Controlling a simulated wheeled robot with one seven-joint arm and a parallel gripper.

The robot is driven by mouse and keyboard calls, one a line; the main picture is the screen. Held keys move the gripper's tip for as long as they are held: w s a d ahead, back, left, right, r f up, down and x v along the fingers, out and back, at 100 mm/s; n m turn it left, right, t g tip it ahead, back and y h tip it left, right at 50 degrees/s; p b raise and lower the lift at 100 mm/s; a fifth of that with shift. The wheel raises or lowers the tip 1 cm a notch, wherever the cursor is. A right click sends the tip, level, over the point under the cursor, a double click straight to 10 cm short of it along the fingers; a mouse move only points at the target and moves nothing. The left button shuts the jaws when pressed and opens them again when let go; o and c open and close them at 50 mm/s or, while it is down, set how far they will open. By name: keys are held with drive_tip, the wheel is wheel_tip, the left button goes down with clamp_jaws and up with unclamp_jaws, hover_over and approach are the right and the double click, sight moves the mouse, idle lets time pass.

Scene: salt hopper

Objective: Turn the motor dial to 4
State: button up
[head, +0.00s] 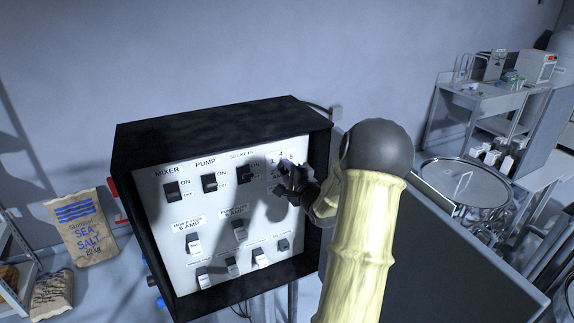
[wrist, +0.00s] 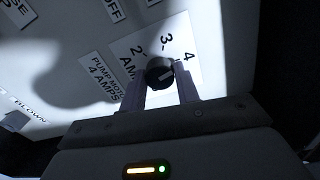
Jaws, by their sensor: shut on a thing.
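The motor dial (wrist: 159,71) is a small round black knob on a white label marked 2, 3 and 4 in the wrist view. A pale line on the knob slants up to the right, roughly toward the 4 side; I cannot tell exactly which mark it meets. My gripper (wrist: 161,84) has a finger on either side of the dial and is shut on it. In the head view my gripper (head: 294,188) is at the upper right of the control panel (head: 212,222), and it hides the dial there.
The panel sits in a black box (head: 205,122). Mixer (head: 171,190), pump (head: 209,182) and sockets (head: 246,173) switches are left of my gripper, with several smaller switches below. The box's right wall is close to my arm. A salt sack (head: 86,231) stands left.

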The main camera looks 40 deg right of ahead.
drive_tip(key=shift+f+m+p, duration=0.1)
drive_tip(key=shift+m+p, duration=0.6)
drive_tip(key=shift+m, duration=0.5)
drive_tip(key=o, duration=1)
drive_tip(key=shift+c, duration=0.2)
drive_tip(key=shift+s, duration=0.1)
drive_tip(key=b+v, duration=0.5)
drive_tip(key=v, duration=1.2)
drive_tip(key=shift+s, duration=0.15)
